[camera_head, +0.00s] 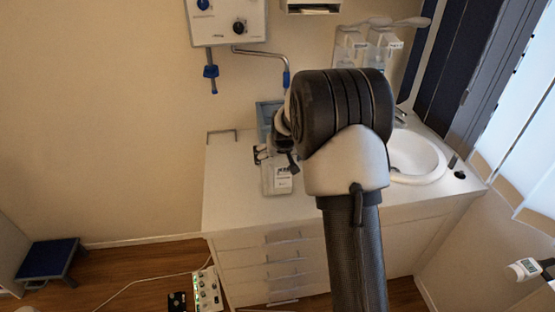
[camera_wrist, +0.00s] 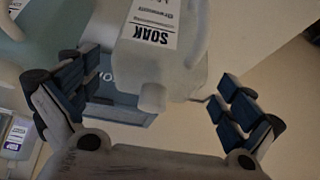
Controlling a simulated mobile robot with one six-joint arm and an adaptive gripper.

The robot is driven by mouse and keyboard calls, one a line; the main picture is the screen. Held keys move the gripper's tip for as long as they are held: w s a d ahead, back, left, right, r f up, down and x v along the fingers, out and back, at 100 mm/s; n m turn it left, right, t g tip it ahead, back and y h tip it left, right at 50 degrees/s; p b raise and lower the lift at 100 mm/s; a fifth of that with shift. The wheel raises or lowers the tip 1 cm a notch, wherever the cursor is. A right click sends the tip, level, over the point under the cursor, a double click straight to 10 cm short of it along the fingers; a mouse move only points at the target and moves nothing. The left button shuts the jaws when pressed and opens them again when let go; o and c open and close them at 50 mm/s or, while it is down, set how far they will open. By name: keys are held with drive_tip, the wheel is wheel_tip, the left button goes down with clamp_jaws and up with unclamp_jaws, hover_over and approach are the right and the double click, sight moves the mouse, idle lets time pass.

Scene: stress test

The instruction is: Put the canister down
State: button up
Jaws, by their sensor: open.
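My gripper (camera_head: 270,153) is at the canister's upper part, partly hidden by my arm. In the wrist view my gripper (camera_wrist: 160,82) is open, with blue-padded fingers on either side of the canister. A gap shows between the canister and each finger. The canister's base is hidden in the wrist view.
The white counter (camera_head: 225,190) has free room left of the canister. A blue-grey box (camera_head: 266,115) stands behind it. A round sink (camera_head: 415,157) is to the right, with dispensers (camera_head: 367,48) on the wall. A blue step stool (camera_head: 48,259) stands on the floor at left.

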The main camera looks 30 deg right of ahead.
drive_tip(key=s+a+r+n+p, duration=0.1)
drive_tip(key=s+a+r, duration=0.5)
drive_tip(key=s+r, duration=0.3)
drive_tip(key=s+a+r, duration=0.6)
drive_tip(key=s+r, duration=0.2)
drive_tip(key=s, duration=0.1)
drive_tip(key=s+a+n+g+y, duration=0.1)
drive_tip(key=s+a, duration=0.2)
drive_tip(key=s, duration=0.8)
drive_tip(key=s+a+n, duration=0.1)
drive_tip(key=s+a, duration=0.2)
drive_tip(key=s, duration=0.9)
drive_tip(key=shift+a+g+y, duration=0.2)
drive_tip(key=shift+g+y, duration=0.2)
